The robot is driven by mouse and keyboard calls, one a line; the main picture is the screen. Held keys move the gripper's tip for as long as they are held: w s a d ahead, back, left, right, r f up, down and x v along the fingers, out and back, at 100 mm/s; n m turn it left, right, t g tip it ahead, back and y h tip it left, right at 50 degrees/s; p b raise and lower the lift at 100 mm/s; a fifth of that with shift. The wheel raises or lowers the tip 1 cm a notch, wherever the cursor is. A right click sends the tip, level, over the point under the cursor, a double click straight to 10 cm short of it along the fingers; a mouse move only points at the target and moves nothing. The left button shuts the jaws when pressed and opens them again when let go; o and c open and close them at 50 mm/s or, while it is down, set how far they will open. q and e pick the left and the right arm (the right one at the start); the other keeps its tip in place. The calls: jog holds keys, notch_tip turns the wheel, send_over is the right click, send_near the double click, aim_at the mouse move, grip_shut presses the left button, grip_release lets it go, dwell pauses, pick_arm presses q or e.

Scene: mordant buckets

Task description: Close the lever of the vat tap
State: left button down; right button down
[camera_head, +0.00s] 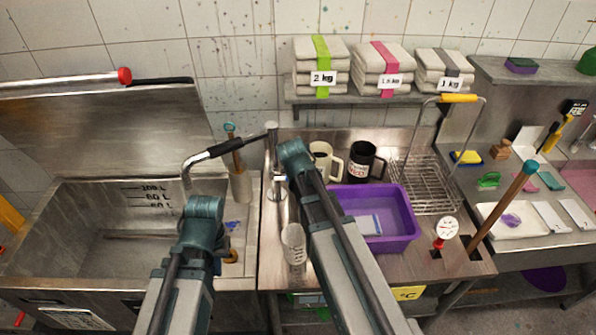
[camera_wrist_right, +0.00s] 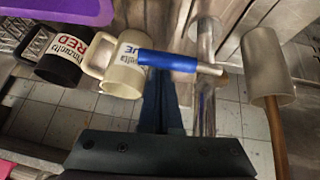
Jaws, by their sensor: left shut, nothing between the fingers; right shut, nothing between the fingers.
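The vat tap (camera_head: 272,150) stands between the steel vat and the counter, its black-sleeved spout (camera_head: 228,148) reaching left over the vat. In the right wrist view, its lever with a blue sleeve (camera_wrist_right: 168,61) sticks out sideways from the tap's metal pipe (camera_wrist_right: 205,75). In the head view my right wrist hides the lever. My right gripper (camera_wrist_right: 162,82) is shut and empty, its dark fingers right at the lever; I cannot tell if they touch. My left gripper (camera_head: 205,208) is shut and empty over the vat's right side, its tips mostly hidden.
A cream mug (camera_head: 320,158) and a black mug (camera_head: 363,162) stand close right of the tap. A purple tub (camera_head: 405,222) and wire basket (camera_head: 440,185) fill the counter. A cylinder holding a wooden-handled tool (camera_head: 240,186) stands left of the tap. The vat (camera_head: 90,195) is open.

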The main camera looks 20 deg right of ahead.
jog(key=shift+r, duration=0.15)
jog(key=shift+w+r+p, duration=0.1)
jog(key=shift+r+p, duration=0.4)
jog(key=shift+p, duration=0.15)
jog(key=r+p, duration=0.3)
jog(key=shift+w+d+r, duration=0.1)
jog(key=shift+w+d, duration=0.05)
jog(key=shift+w, duration=0.15)
jog(key=p+v, duration=0.8)
jog(key=v, duration=0.1)
jog(key=shift+s+d, duration=0.25)
jog(key=shift+s, duration=0.15)
jog(key=shift+r, duration=0.1)
